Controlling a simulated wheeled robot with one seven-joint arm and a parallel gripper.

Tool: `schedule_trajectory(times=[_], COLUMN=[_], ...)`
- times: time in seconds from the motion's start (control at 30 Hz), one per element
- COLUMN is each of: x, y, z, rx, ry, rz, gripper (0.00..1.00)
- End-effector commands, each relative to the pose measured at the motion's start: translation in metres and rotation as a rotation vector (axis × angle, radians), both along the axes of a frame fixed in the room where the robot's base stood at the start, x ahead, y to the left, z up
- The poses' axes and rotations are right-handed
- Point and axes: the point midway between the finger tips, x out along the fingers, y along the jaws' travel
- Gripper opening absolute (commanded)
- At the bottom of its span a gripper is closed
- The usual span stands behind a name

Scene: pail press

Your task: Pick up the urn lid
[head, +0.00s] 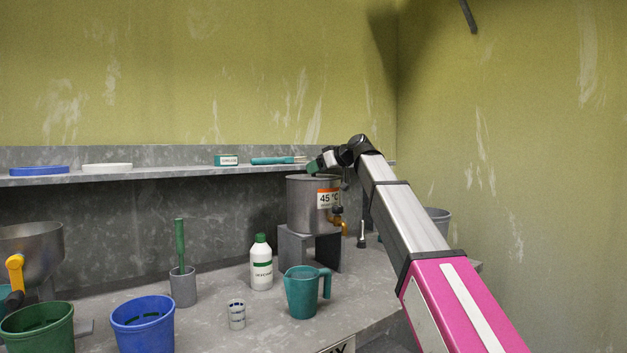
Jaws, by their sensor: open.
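The urn (304,205) is a grey metal pot with a "45 °C" label and a tap, standing on a grey block stand. Its top shows as a thin grey ellipse; I cannot tell clearly whether a lid lies on it. My gripper (318,165) is just above the urn's top, reached from the right, and is open. A small green piece shows at the gripper's tip; I cannot tell whether it is a fingertip or a lid knob. The gap between gripper and urn is too small to judge.
A shelf (200,172) behind holds a blue disc (38,170), a white disc (107,167), a small box (226,160) and a green-handled brush (272,160). A white bottle (261,265), teal jug (302,295) and blue pail (143,325) stand in front.

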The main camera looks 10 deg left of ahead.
Motion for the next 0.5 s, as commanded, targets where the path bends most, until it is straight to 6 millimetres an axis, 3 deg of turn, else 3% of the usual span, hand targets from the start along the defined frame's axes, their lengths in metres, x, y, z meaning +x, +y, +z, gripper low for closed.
schedule_trajectory(times=[0.27, 0.3, 0.43, 0.5], x=[0.0022, 0.0022, 0.0022, 0.0022], y=[0.0069, 0.0068, 0.0067, 0.0067], z=[-0.0034, -0.0033, -0.0033, -0.0033], rx=[-0.001, 0.0, -0.001, -0.001], ry=[0.0, 0.0, 0.0, 0.0], rz=[0.0, 0.0, 0.0, 0.0], gripper=[0.55, 0.49, 0.06, 0.02])
